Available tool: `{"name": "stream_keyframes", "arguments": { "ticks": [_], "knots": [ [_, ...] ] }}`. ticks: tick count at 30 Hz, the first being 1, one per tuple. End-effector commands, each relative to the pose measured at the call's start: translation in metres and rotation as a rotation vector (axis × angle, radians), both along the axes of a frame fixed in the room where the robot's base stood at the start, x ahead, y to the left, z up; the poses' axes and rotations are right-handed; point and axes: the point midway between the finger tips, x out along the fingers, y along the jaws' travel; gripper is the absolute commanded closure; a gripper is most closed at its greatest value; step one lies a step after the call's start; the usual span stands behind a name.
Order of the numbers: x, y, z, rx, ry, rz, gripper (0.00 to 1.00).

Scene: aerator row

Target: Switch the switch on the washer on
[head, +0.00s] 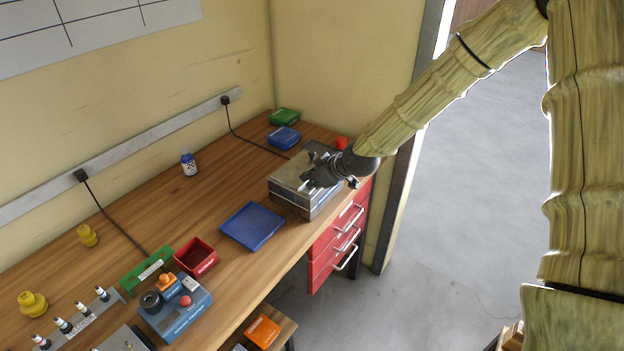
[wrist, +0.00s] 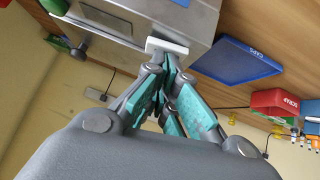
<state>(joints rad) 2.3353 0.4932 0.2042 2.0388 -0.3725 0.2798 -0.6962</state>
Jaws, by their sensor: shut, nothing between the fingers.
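The washer (head: 290,204) is a grey metal box near the far end of the bench. In the wrist view its metal side (wrist: 203,18) fills the top. A small white plate (wrist: 166,46), which looks like the switch, sits at the edge of the box. Whether it is on or off cannot be told. My gripper (head: 308,184) is over the box in the head view. In the wrist view its teal-padded fingers (wrist: 169,72) are closed together with nothing between them. The tips are right at the white plate; whether they touch cannot be told.
A flat blue tray (head: 252,226) lies in front of the washer, with a red bin (head: 196,258) beyond it. Blue (head: 284,138) and green (head: 284,116) bins stand behind. A red round object (head: 341,142) is near my wrist. Red drawers (head: 338,240) are under the bench.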

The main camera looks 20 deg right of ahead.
Motion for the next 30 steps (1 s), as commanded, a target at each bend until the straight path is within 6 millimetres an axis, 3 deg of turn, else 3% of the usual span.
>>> {"name": "stream_keyframes", "arguments": {
  "ticks": [5,13,15,30],
  "knots": [
    [0.0,0.001,0.008,0.0,-0.001,0.001,1.0],
    [0.0,0.009,0.046,0.0,-0.002,0.007,1.0],
    [-0.004,0.006,0.043,0.001,-0.001,0.006,1.0],
    [-0.033,-0.011,0.076,0.001,-0.002,0.006,1.0]
  ]
}}
